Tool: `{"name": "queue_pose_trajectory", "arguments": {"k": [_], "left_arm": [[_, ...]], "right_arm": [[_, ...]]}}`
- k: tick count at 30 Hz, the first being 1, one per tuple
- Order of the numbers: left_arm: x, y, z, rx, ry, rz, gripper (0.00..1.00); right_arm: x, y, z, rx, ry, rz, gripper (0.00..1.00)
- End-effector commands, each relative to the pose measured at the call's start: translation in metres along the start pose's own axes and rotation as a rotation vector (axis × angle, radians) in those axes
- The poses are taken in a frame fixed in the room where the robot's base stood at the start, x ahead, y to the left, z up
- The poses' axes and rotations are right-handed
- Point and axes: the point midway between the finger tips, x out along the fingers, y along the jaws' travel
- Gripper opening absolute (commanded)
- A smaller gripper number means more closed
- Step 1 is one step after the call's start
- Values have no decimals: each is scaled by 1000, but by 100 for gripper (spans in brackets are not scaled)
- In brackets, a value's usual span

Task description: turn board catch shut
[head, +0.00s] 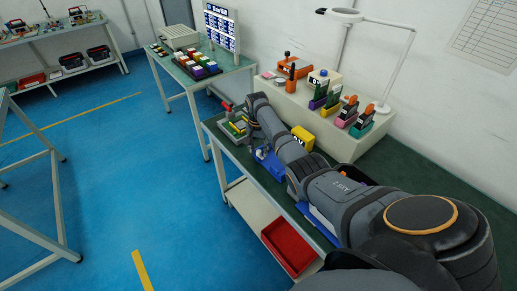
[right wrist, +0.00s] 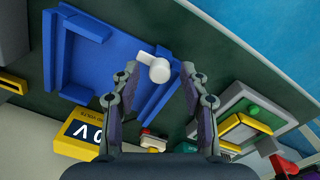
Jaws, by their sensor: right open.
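A white catch (right wrist: 157,68) with a round knob and a short arm sits on the edge of a blue board holder (right wrist: 68,60) in the right wrist view. Part of the blue holder also shows in the head view (head: 268,162), mostly hidden by my right arm. My right gripper (right wrist: 159,75) is open, with its two fingers apart on either side of the catch. The knob appears between the fingertips, and I cannot tell whether either finger touches it. No board is visible in the part of the holder that shows. My left gripper is not in view.
A yellow box with a display (head: 303,139) stands beside my right arm. A grey fixture with a green and yellow part (right wrist: 240,125) lies on the other side. A raised white shelf (head: 340,135) carries several devices and a lamp. A red bin (head: 290,247) sits below.

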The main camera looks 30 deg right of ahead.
Motion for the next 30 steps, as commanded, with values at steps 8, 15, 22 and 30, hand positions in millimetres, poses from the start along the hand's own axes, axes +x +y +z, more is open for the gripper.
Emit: {"name": "queue_pose_trajectory", "arguments": {"k": [8,15,22,30], "left_arm": [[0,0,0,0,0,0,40],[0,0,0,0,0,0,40],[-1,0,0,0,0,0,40],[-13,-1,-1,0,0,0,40]], "right_arm": [[0,0,0,0,0,0,30],[0,0,0,0,0,0,0],[-1,0,0,-9,0,0,0],[-3,0,0,-115,2,1,0]]}}
